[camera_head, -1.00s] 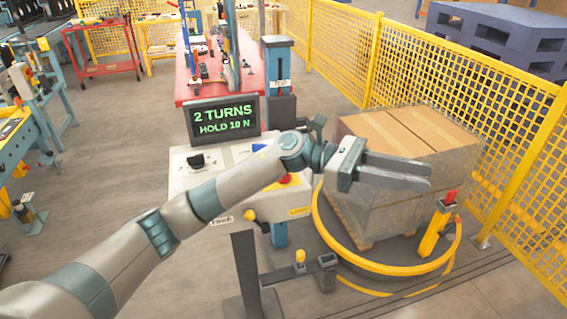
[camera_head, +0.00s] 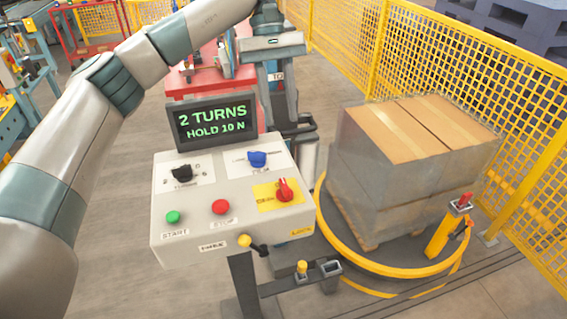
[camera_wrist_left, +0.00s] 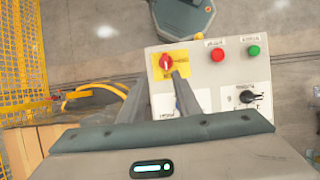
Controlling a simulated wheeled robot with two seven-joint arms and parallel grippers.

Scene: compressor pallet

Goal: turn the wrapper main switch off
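The wrapper main switch (camera_head: 284,190) is a red rotary handle on a yellow plate at the right of the light grey control panel (camera_head: 215,240). Its handle stands roughly upright in the head view. In the left wrist view the switch (camera_wrist_left: 167,62) shows just beyond the fingertips. My left gripper (camera_head: 277,110) is above and behind the panel, fingers pointing down. In the left wrist view the two fingers (camera_wrist_left: 158,82) are apart with nothing held between them. They are clear of the switch. My right gripper is not in view.
The panel also carries a black knob (camera_head: 182,172), a blue knob (camera_head: 257,159), a green button (camera_head: 173,217) and a red button (camera_head: 221,207). A screen (camera_head: 213,122) stands behind them. A wrapped pallet load (camera_head: 390,190) and yellow fence (camera_head: 480,90) are at right.

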